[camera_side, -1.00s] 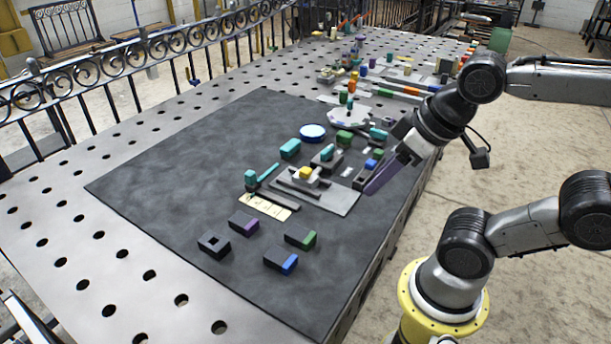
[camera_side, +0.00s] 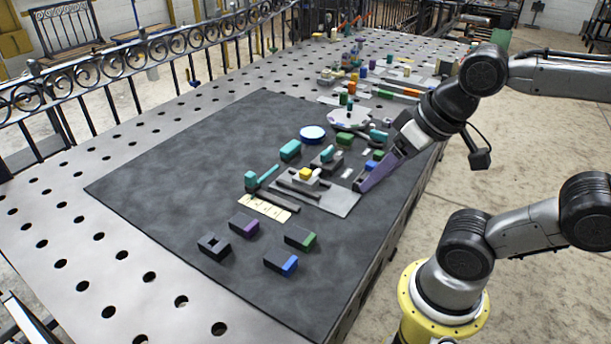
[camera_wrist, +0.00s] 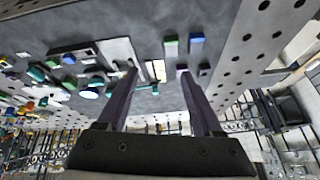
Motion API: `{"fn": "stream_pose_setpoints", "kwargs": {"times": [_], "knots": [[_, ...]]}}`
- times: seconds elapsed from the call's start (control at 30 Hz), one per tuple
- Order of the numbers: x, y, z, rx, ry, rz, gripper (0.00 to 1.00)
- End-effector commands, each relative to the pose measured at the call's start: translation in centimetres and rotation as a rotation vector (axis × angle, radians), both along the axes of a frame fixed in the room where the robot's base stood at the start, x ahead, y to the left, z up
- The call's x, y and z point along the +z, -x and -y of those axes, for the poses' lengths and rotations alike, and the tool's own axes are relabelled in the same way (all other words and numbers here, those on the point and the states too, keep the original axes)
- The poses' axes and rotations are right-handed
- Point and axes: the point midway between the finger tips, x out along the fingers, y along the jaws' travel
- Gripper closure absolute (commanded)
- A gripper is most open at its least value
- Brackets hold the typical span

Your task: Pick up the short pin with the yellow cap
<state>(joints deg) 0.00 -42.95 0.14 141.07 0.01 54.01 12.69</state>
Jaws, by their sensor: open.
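The yellow cap (camera_side: 306,173) sits on a small pale block on the light grey plate (camera_side: 338,200), in the middle of the dark mat in the side view. The pin below the cap is hidden. My gripper (camera_side: 362,187) has long purple fingers and hangs at the right of the plate, to the right of the yellow cap and apart from it. In the wrist view my gripper (camera_wrist: 158,72) shows its two fingers spread apart, with nothing held between them. I cannot make out the yellow cap in the wrist view.
Dark blocks with purple (camera_side: 244,224), green (camera_side: 301,236) and blue (camera_side: 281,261) ends lie at the front of the mat. A teal-headed piece (camera_side: 251,179), a cream card (camera_side: 265,207) and a blue disc (camera_side: 312,133) lie nearby. The mat's left side is clear.

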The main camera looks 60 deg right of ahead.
Motion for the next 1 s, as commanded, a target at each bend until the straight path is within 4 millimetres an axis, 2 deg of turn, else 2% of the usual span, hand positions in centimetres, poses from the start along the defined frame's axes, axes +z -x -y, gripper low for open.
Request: {"fn": "stream_pose_setpoints", "kwargs": {"times": [0.17,0.3,0.47,0.57,0.73,0.87,1.0], "knots": [[3.8,-3.1,0.4,-0.283,-0.135,-0.023,0.32],[6.0,-7.2,1.4,-0.547,-0.233,-0.082,0.32],[6.7,-13.1,3.6,-0.855,-0.314,-0.161,0.32],[6.0,-16.8,5.5,-1.027,-0.345,-0.212,0.32],[2.8,-22.0,9.1,-1.228,-0.356,-0.296,0.32],[-0.1,-24.1,11.3,-1.282,-0.342,-0.351,0.32],[-2.6,-24.4,12.5,-1.314,-0.327,-0.402,0.32]]}}
